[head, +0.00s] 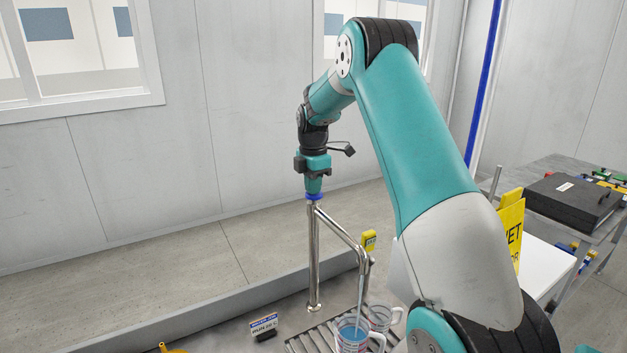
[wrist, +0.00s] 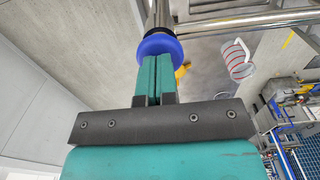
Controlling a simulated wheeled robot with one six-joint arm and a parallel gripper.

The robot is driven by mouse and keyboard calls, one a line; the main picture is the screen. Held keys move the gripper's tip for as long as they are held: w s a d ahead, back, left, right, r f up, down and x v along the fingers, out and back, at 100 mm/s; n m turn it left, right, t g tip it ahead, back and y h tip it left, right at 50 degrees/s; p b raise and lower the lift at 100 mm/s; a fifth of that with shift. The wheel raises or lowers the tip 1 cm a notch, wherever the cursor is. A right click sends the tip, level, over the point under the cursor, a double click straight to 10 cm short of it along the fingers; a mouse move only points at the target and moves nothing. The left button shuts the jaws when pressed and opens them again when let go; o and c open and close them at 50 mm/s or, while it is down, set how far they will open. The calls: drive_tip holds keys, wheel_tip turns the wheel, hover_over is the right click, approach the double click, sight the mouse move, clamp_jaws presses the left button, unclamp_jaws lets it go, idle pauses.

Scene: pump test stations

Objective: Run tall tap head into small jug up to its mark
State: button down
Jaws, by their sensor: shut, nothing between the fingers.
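The tall tap (head: 313,250) is a steel post with a blue head on top (head: 314,197) and a spout bending right and down. My gripper (head: 314,188) is shut and empty, pointing down with its fingertips at the blue head, seemingly touching it. The wrist view shows the shut fingers (wrist: 156,75) over the blue head (wrist: 160,47). A pale stream (head: 360,299) seems to run from the spout into a clear jug (head: 352,337) with blue liquid inside. A second clear jug (head: 380,317) stands just behind it. The liquid level against a mark cannot be read.
The jugs stand on a slatted drain grate (head: 308,344). A small sign (head: 264,323) stands left of it, with a dark block in front. A yellow tag (head: 370,240) is behind the spout. A yellow sign (head: 511,237) and a black case (head: 571,200) are at right.

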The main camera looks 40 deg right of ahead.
drive_tip(key=shift+s+a+f, duration=0.1)
drive_tip(key=shift+s+f, duration=0.05)
drive_tip(key=shift+f, duration=0.15)
wheel_tip(320, 180, up, 5)
drive_tip(key=p, duration=0.4)
drive_tip(key=shift+r+b, duration=0.25)
drive_tip(key=shift+b, duration=0.45)
wheel_tip(320, 180, up, 9)
drive_tip(key=b, duration=0.2)
drive_tip(key=s+a+f+m+y+b, duration=0.1)
drive_tip(key=s+a+b, duration=0.15)
drive_tip(key=a, duration=0.65)
drive_tip(key=s+a+f+m+t+b, duration=0.15)
drive_tip(key=s+a, duration=0.25)
drive_tip(key=a, duration=0.4)
drive_tip(key=s+a+f+m+g+y+b, duration=0.15)
drive_tip(key=s+a, duration=0.25)
drive_tip(key=a, duration=0.5)
drive_tip(key=s+a+f+m+y, duration=0.1)
drive_tip(key=s+a+f+m, duration=0.1)
drive_tip(key=s+a, duration=0.4)
drive_tip(key=s+a+f+m+b, duration=0.1)
drive_tip(key=s+a+f, duration=0.4)
drive_tip(key=s, duration=0.8)
drive_tip(key=shift+s+a+m+y, duration=0.25)
drive_tip(key=shift+a+m+y, duration=0.1)
drive_tip(key=shift+m, duration=0.25)
